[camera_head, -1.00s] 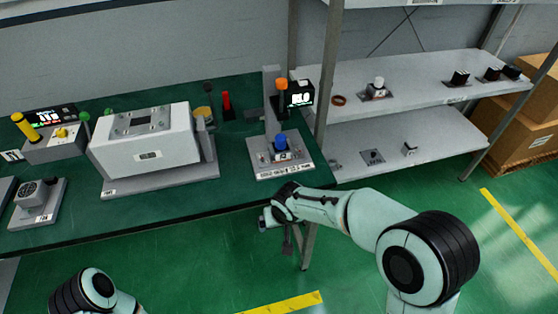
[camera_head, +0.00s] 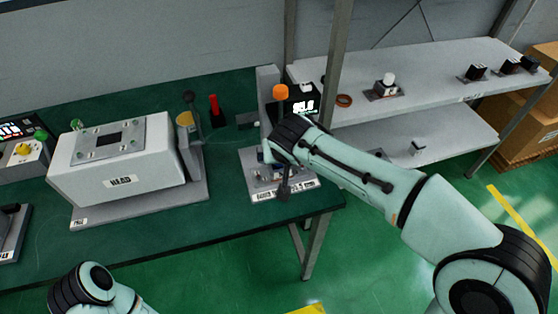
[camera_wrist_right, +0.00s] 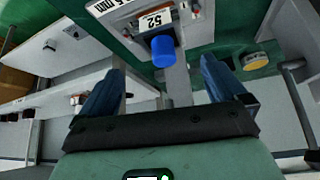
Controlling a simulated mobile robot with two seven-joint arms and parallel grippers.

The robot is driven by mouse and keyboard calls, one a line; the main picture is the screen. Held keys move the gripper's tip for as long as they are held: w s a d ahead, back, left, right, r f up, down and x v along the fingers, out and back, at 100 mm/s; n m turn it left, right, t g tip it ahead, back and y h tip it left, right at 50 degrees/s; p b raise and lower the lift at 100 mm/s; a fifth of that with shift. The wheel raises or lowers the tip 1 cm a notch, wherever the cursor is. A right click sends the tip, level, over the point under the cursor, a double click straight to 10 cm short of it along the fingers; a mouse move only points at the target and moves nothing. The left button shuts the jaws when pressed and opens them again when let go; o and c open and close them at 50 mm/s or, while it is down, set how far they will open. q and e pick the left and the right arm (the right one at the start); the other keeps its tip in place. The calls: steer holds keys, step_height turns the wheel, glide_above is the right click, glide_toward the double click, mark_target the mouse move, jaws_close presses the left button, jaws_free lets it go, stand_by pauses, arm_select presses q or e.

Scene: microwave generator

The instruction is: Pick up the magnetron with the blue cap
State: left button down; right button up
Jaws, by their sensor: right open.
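The magnetron's blue cap (camera_wrist_right: 163,50) shows clearly in the right wrist view, above a grey fixture (camera_wrist_right: 203,28) with a label reading 52. In the head view the fixture (camera_head: 251,169) stands near the right end of the green bench, and my right wrist hides most of the magnetron. My right gripper (camera_wrist_right: 162,64) is open, with one blue finger on each side of the cap in the picture. I cannot tell how far the cap is from the fingers in depth. My left gripper is out of view; only part of that arm shows at the bottom left.
A white boxy device (camera_head: 113,152) stands left of the fixture. A post with an orange top (camera_head: 281,92) and a black display (camera_head: 303,105) stand behind my right wrist. A metal shelf (camera_head: 430,78) with small parts is to the right.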

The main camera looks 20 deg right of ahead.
mark_target(282, 170)
steer(key=x, duration=0.6)
steer(key=shift+s+f, duration=0.1)
steer(key=shift+s, duration=0.15)
steer(key=x, duration=0.5)
steer(key=shift+s+a+f, duration=0.2)
steer(key=shift+s+a, duration=0.05)
steer(key=c, duration=1.5)
steer(key=shift+r, duration=0.15)
jaws_close()
steer(key=shift+r, duration=0.15)
